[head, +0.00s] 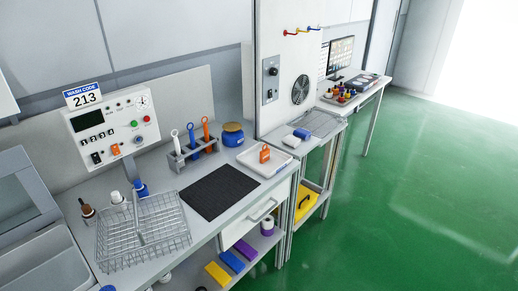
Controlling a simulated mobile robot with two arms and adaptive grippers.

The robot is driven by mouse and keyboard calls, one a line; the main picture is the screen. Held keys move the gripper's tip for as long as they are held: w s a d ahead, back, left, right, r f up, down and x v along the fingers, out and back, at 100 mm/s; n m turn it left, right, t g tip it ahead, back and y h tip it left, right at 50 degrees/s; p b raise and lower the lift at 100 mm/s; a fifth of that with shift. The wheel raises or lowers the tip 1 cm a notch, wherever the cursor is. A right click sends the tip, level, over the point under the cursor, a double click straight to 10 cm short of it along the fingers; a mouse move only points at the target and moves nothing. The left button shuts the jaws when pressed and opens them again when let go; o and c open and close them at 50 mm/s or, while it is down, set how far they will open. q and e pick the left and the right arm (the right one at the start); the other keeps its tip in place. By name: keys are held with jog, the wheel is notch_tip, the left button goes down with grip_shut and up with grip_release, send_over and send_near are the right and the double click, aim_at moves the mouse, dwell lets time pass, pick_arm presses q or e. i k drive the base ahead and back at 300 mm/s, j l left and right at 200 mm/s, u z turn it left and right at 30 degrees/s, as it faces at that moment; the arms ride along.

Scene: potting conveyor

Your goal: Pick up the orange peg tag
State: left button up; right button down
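Two orange-handled or orange items also show: an orange tool (206,132) in the grey rack and an orange part (115,150) on the control panel. Neither of my grippers is in the head view, and nothing touches the orange tag.
A black mat (220,191), a wire basket (118,250), a grey rack (178,164) and a blue jar (233,140) share the bench (185,235). A second bench with a wire rack (318,123) stands beyond. The green floor (400,190) at the right is clear.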

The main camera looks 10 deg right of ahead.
aim_at(264, 154)
jog(key=l+u, duration=0.1)
jog(key=u, duration=0.85)
jog(key=l+u, duration=0.65)
jog(key=l, duration=0.25)
jog(key=k+l+u, duration=0.15)
jog(key=l+u, duration=0.2)
jog(key=k+l+u, duration=0.3)
jog(key=l, duration=0.2)
jog(key=k+l+u, duration=0.1)
jog(key=l+u, duration=0.25)
jog(key=l, duration=0.1)
